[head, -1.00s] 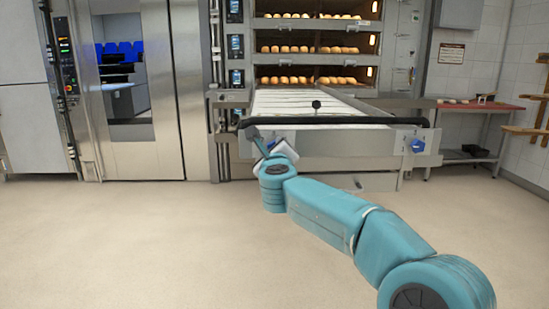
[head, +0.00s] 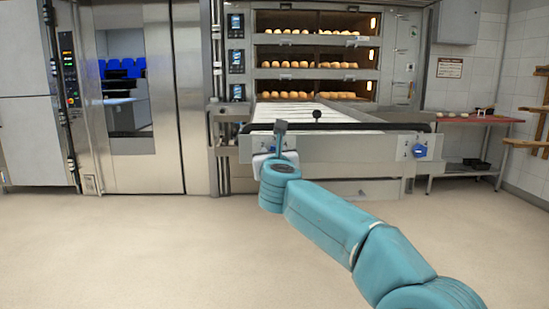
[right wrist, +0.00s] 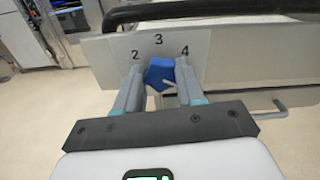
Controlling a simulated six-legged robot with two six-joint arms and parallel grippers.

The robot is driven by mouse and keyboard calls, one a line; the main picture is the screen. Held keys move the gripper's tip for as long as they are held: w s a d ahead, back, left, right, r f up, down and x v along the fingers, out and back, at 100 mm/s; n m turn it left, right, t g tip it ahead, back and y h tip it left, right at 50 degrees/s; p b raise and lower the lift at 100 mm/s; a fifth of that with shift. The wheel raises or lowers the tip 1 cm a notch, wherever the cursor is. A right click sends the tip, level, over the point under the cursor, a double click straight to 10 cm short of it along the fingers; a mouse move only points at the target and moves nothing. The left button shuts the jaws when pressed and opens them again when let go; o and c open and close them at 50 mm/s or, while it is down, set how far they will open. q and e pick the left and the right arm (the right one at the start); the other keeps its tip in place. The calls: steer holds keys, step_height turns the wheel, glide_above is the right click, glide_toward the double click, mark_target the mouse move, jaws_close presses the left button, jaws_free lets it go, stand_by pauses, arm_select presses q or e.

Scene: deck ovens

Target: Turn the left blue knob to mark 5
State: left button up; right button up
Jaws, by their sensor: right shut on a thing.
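The left blue knob (right wrist: 160,74) sits on a steel panel below the black rail. My right gripper (right wrist: 158,88) is shut on it, with one finger at each side. Marks 2, 3 and 4 are readable above the knob in the right wrist view; mark 5 is not visible. I cannot tell which mark the knob points to. In the head view my right gripper (head: 275,154) is at the left end of the panel, and the gripper and wrist hide the knob. My left gripper is not in view.
A second blue knob (head: 419,151) is at the panel's right end. A black rail (head: 350,127) runs along the loader's front edge, below the deck ovens with bread (head: 290,64). A red-topped table (head: 470,119) stands at the right. The floor in front is clear.

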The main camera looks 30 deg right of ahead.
steer(key=shift+r, duration=0.15)
stand_by(0.3)
steer(key=o, duration=1)
steer(key=shift+o, duration=0.2)
steer(key=shift+s, duration=0.1)
steer(key=b+v, duration=0.1)
steer(key=v, duration=1.5)
steer(key=shift+a+b, duration=0.2)
steer(key=shift+b, duration=0.2)
steer(key=shift+d, duration=0.1)
